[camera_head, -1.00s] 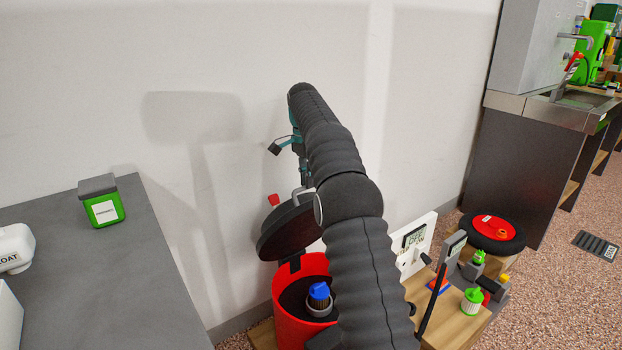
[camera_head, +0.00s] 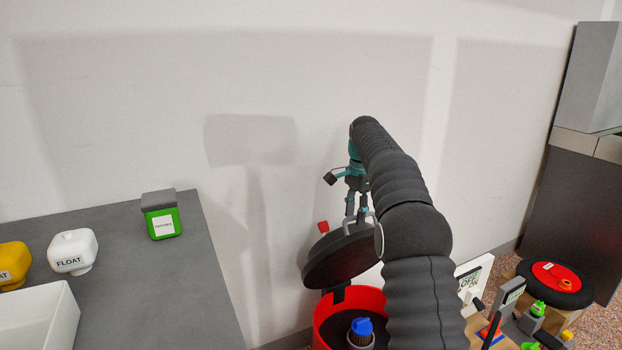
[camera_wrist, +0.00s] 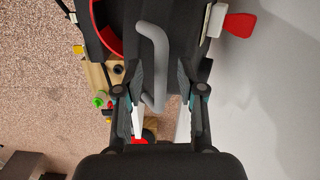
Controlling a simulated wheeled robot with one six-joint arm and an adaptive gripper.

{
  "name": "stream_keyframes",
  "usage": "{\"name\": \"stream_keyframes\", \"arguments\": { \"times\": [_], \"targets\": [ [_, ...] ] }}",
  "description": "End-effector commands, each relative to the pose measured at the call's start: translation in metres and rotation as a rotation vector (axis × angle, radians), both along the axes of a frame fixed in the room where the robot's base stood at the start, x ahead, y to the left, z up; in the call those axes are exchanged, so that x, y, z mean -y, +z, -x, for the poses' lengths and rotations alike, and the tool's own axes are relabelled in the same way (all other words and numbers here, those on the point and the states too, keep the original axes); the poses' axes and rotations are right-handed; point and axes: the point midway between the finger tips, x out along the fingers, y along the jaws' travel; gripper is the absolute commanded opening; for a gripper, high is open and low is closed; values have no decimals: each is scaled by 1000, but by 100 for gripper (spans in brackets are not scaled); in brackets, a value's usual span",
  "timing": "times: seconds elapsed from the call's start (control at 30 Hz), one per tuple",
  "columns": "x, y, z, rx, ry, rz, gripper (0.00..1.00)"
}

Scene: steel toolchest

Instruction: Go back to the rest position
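My gripper (camera_head: 356,208) points down just above the black lid (camera_head: 340,258) of a red bin (camera_head: 328,312). The lid stands tilted open, with a grey handle on its upper face. In the wrist view my gripper (camera_wrist: 159,78) has its two fingers apart, with the bent grey handle (camera_wrist: 152,50) showing between them. Gaps show beside the handle, and I cannot tell whether either finger touches it. A blue-capped item (camera_head: 361,328) stands inside the bin. My dark, ribbed arm hides part of the bin and lid.
A grey worktop (camera_head: 190,270) at left holds a green box (camera_head: 162,220), a white float (camera_head: 73,252), a yellow float (camera_head: 14,265) and a white tray (camera_head: 60,325). A wall stands close behind the bin. At right are a black-red wheel (camera_head: 556,282) and a switch panel (camera_head: 472,278).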

Motion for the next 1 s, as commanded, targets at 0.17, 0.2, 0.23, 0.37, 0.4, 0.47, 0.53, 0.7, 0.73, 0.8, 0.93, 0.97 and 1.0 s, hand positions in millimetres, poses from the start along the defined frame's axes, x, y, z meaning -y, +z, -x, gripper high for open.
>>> {"name": "stream_keyframes", "arguments": {
  "times": [0.17, 0.2, 0.23, 0.37, 0.4, 0.47, 0.53, 0.7, 0.73, 0.8, 0.93, 0.97, 1.0],
  "targets": [
    [-5, 30, 27, 71, 78, -54, 39],
    [-6, 38, 35, 85, 102, -50, 39],
    [-7, 44, 42, 94, 120, -47, 39],
    [-10, 67, 74, 141, 209, -27, 39],
    [-11, 73, 85, 154, 238, -20, 39],
    [-12, 81, 103, 175, 280, -10, 39],
    [-14, 90, 123, 199, 329, 3, 39],
    [-16, 103, 176, 256, 448, 38, 39],
    [-17, 104, 185, 264, 470, 45, 39],
    [-18, 106, 208, 287, 519, 62, 39],
    [-20, 105, 250, 326, 612, 94, 39],
    [-20, 104, 260, 335, 633, 102, 39],
    [-21, 102, 273, 346, 663, 112, 39]
  ]
}}
